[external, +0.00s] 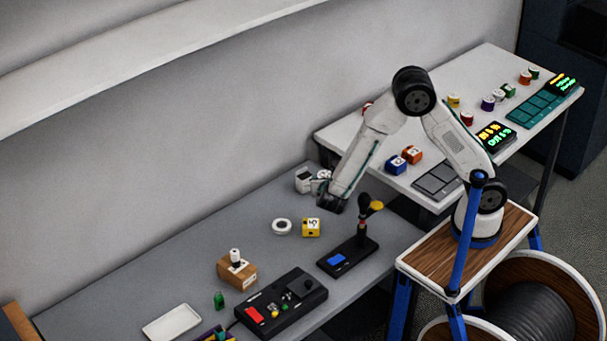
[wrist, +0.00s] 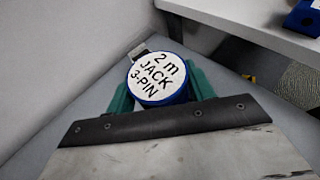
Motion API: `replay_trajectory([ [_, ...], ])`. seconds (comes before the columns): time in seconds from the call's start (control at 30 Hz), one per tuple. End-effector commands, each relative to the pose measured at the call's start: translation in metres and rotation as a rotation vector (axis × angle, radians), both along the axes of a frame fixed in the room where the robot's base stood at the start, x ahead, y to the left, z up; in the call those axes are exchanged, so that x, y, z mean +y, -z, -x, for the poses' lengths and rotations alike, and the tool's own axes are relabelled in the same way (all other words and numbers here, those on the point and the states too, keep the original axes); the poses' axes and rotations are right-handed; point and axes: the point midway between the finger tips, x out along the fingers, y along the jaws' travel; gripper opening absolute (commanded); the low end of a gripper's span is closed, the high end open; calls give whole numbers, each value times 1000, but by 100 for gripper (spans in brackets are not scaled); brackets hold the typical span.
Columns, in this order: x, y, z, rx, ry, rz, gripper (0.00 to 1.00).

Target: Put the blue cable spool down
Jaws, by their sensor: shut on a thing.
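The blue cable spool (wrist: 160,78) shows in the wrist view with a white top face reading "2 m JACK 3-PIN" and a blue rim. My gripper (wrist: 162,92) is shut on it, with a teal finger on either side. In the external view my gripper (external: 322,187) is low over the back right of the grey table (external: 190,247). The spool cannot be made out there. I cannot tell whether its underside touches the table.
A white block (external: 304,179) is close beside my gripper. A white ring (external: 282,226) and a yellow cube (external: 311,227) lie nearer the front. A black stand (external: 348,257) and control box (external: 280,304) are further forward. A higher white table (external: 345,135) is to the right.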

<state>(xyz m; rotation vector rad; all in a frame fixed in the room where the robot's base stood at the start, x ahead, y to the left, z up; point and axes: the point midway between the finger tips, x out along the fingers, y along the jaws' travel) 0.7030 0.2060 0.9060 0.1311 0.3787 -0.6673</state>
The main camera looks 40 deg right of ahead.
Motion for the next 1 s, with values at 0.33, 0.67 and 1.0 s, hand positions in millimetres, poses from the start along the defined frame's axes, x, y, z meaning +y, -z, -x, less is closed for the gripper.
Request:
replay_trajectory([
  [0.33,8,34,-6,3,-90,4,28],
  [0.67,8,84,-7,0,-88,0,28],
  [1.0,26,96,-68,-3,-84,-3,28],
])
